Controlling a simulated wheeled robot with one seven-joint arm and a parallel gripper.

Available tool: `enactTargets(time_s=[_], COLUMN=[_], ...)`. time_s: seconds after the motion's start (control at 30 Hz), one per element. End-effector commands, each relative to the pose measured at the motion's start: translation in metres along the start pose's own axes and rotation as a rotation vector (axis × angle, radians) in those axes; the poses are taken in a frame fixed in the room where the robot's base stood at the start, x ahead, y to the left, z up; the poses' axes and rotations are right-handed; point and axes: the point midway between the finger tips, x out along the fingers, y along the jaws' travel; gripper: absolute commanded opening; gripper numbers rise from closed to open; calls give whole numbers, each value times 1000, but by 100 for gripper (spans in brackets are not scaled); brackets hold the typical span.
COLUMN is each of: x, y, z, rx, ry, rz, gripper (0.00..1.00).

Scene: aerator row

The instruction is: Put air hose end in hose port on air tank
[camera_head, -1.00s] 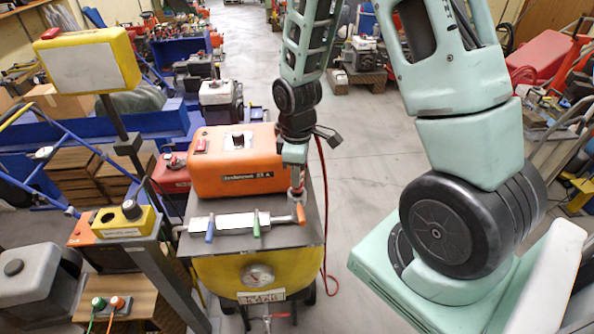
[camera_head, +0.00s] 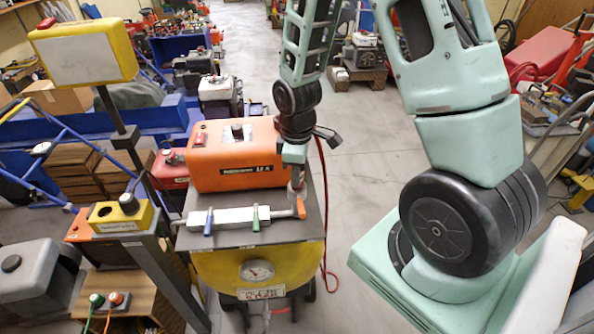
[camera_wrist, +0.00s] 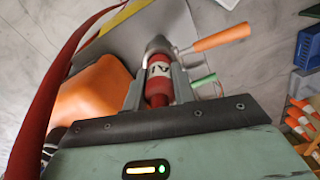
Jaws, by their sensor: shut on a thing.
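The yellow air tank (camera_head: 215,275) stands low in the middle of the head view, with a round gauge (camera_head: 257,271) on its front. A grey plate covers its top. My gripper (camera_head: 297,183) points down over the plate's right part. In the wrist view my gripper (camera_wrist: 158,80) is shut on the red air hose end (camera_wrist: 159,88), which bears a white label and has a grey tip. The tip is close to the orange-handled end of the manifold. The red hose (camera_head: 323,190) hangs down at the tank's right. I cannot make out the hose port or whether the tip touches it.
An orange box (camera_head: 225,160) stands on the plate behind the manifold (camera_head: 233,215), which has blue, green and orange handles (camera_head: 301,207). A yellow control box (camera_head: 125,215) and a post with a sign (camera_head: 80,55) are at the left.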

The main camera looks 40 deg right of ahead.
Motion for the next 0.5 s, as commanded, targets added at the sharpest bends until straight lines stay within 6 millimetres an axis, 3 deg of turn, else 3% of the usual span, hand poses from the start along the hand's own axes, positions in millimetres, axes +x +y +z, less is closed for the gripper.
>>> enactTargets(time_s=[0.2,0.23,0.3,0.5], x=[6,5,5,5], y=[0,0,0,0], z=[0,0,0,0], rx=[0,0,0,0], ry=[0,0,0,0], rz=[0,0,0,0], gripper=[2,32,51,52])
